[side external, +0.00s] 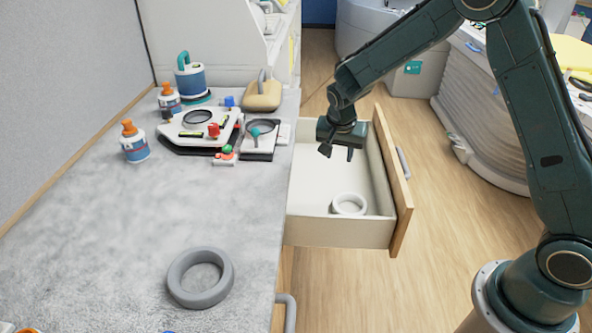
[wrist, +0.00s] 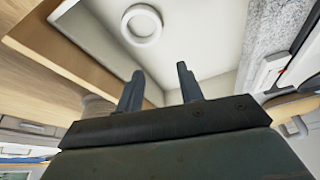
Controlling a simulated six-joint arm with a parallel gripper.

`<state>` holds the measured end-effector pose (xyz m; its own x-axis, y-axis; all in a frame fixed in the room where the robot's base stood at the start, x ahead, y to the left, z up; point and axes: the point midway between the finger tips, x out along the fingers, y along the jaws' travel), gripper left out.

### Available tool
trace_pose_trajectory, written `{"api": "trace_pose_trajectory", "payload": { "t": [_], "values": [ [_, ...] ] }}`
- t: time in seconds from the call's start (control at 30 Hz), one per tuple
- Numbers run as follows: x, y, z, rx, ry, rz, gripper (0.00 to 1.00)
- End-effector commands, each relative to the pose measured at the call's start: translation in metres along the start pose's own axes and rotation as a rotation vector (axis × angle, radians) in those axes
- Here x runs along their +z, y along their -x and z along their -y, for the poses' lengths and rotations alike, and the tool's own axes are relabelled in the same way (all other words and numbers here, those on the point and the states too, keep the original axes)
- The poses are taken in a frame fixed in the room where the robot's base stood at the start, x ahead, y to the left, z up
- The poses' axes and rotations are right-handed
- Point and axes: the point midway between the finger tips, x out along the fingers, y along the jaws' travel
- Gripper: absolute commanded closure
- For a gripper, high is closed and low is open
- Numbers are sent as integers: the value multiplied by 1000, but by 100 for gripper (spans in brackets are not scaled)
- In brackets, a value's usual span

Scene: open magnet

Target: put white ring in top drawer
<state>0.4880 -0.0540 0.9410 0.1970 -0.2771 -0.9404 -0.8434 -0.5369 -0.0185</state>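The white ring (side external: 349,204) lies flat on the floor of the open top drawer (side external: 338,232), near its front right corner in the side view. In the wrist view the ring (wrist: 142,25) shows beyond the fingertips, near the drawer's wooden front (wrist: 88,50). My gripper (side external: 338,152) is over the back part of the drawer, apart from the ring. Its two fingers (wrist: 158,82) are spread with nothing between them.
A grey ring (side external: 200,277) lies on the grey counter (side external: 90,235). Bottles (side external: 134,141), a white device (side external: 200,130) and small coloured parts stand at the counter's back. A handle (side external: 286,312) shows below the counter. The drawer's middle is clear.

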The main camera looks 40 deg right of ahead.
Motion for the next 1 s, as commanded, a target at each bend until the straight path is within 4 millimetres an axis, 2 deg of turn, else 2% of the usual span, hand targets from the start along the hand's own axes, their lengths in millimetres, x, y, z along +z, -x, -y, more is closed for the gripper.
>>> {"api": "trace_pose_trajectory", "payload": {
  "t": [0.03,0.1,0.5,0.8,1.0],
  "values": [
    [-1,17,-4,-17,20,2,63],
    [-1,37,-10,-36,56,7,63],
    [12,139,-56,-145,268,18,63],
    [35,198,-102,-226,440,1,63],
    [55,228,-135,-276,559,-19,63]
  ]
}}
